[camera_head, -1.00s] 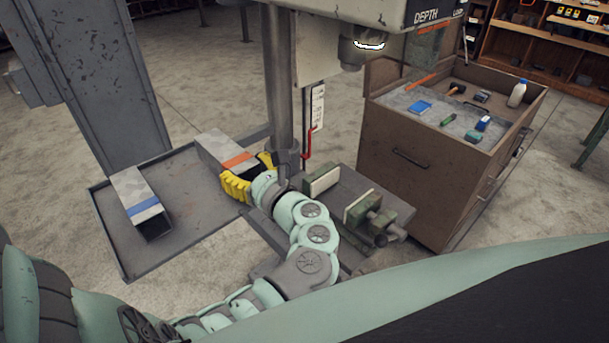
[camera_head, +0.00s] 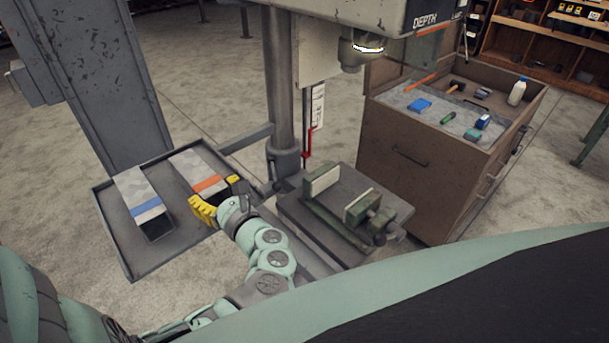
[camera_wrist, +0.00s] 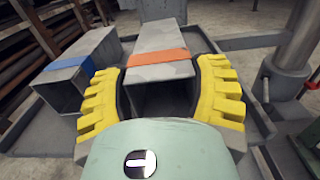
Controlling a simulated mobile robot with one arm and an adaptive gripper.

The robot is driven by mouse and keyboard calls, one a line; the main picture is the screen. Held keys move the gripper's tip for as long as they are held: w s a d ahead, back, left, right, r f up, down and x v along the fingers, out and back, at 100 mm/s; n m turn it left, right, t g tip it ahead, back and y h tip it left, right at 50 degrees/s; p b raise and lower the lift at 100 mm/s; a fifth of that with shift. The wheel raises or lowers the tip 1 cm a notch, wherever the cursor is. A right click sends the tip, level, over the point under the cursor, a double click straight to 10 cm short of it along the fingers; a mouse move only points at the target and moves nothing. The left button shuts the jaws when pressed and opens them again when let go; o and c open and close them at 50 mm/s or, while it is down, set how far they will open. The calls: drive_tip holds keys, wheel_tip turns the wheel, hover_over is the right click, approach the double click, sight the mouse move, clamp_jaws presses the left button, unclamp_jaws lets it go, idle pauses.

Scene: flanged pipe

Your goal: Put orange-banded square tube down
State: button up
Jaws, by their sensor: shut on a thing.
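The orange-banded square tube (camera_head: 195,165) is over the right part of the grey tray (camera_head: 112,232), in my gripper. My gripper (camera_head: 217,196) has yellow fingers on both sides of the tube's near end. In the wrist view the orange-banded tube (camera_wrist: 163,38) lies between the two fingers (camera_wrist: 164,92), its open end facing me. Whether its underside touches the tray floor is hard to tell. A blue-banded square tube (camera_head: 135,189) lies in the tray to the left, roughly parallel and apart; it also shows in the wrist view (camera_wrist: 95,50).
The drill press column (camera_head: 279,90) rises behind and right of the tray. A green vise (camera_head: 345,205) sits on the press table to the right. A brown tool cabinet (camera_head: 420,180) with small tools stands farther right.

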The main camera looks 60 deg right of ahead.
drive_tip(key=shift+d, duration=0.1)
drive_tip(key=o, duration=1.4)
drive_tip(key=shift+c, duration=0.2)
drive_tip(key=shift+s, duration=0.1)
drive_tip(key=b+v, duration=0.1)
drive_tip(key=v, duration=1.1)
drive_tip(key=shift+b, duration=0.4)
